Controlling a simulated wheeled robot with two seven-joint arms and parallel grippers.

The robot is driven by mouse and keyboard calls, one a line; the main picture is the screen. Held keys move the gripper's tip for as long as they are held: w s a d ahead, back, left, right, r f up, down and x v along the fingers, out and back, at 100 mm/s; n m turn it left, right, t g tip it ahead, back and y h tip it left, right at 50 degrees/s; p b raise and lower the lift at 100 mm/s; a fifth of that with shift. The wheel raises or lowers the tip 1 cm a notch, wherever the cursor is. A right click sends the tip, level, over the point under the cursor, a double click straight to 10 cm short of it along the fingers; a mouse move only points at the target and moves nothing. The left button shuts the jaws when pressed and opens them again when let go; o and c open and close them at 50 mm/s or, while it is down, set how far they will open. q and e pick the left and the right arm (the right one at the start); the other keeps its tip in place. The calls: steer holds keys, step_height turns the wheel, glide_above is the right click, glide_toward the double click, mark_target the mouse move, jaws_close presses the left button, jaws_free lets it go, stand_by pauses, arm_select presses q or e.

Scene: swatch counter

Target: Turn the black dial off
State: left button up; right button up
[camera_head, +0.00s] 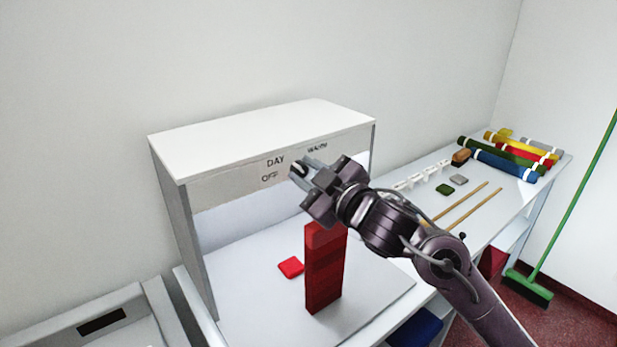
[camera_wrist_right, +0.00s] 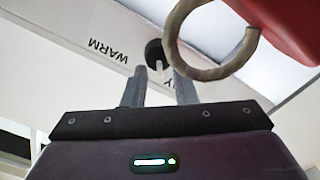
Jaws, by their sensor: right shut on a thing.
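The black dial (camera_wrist_right: 153,50) is on the front panel (camera_head: 226,188) of a white light box, and shows in the right wrist view with a pale mark that seems to point toward the partly hidden DAY label. My right gripper (camera_head: 297,172) is at the panel, its two fingers shut on the dial; they also show in the right wrist view (camera_wrist_right: 160,76). In the head view the gripper covers most of the dial. The labels OFF, DAY and WARM are readable in the head view. My left gripper is not in view.
A tall red stack (camera_head: 325,275) stands in front of the box opening, below my right gripper, with a red swatch (camera_head: 291,267) beside it. A tan ring (camera_wrist_right: 185,62) is close in the wrist view. Rolls (camera_head: 500,165) and sticks lie at right; a green broom (camera_head: 530,285) leans by the wall.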

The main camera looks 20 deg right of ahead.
steer(key=n+b, duration=0.1)
steer(key=n, duration=0.1)
steer(key=n+b, duration=0.1)
steer(key=n, duration=0.1)
steer(key=shift+s+a+f+n, duration=0.1)
steer(key=shift+a+f+n, duration=0.1)
steer(key=shift+f+n, duration=0.15)
steer(key=shift+a+f+n+b, duration=0.1)
steer(key=shift+f+n+b, duration=0.1)
steer(key=shift+n+b, duration=1.7)
steer(key=shift+n+p, duration=0.3)
steer(key=shift+n, duration=0.15)
